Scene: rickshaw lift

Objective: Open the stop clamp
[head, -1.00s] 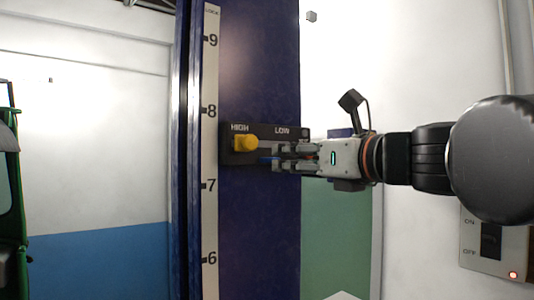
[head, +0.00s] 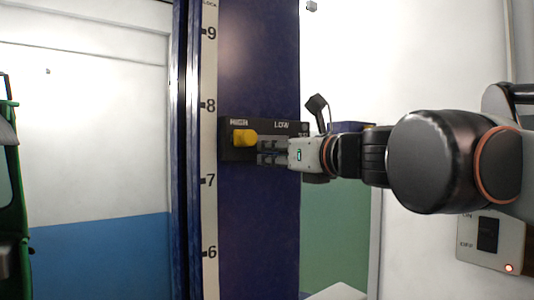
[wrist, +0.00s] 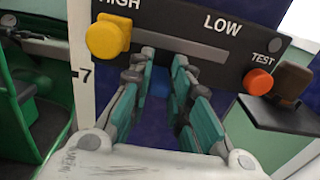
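A dark panel (head: 230,153) marked HIGH and LOW is on the blue column (head: 258,60). A yellow knob (head: 244,137) is at its HIGH end; it also shows in the wrist view (wrist: 106,37). My gripper (head: 262,152) reaches in from the right, its fingertips at the panel just right of and slightly below the yellow knob. No part is labelled as the stop clamp.
An orange TEST button (wrist: 258,81) is on the panel's right end. A numbered scale (head: 209,75) runs along the column. An ON/OFF switch box (head: 490,243) is at lower right.

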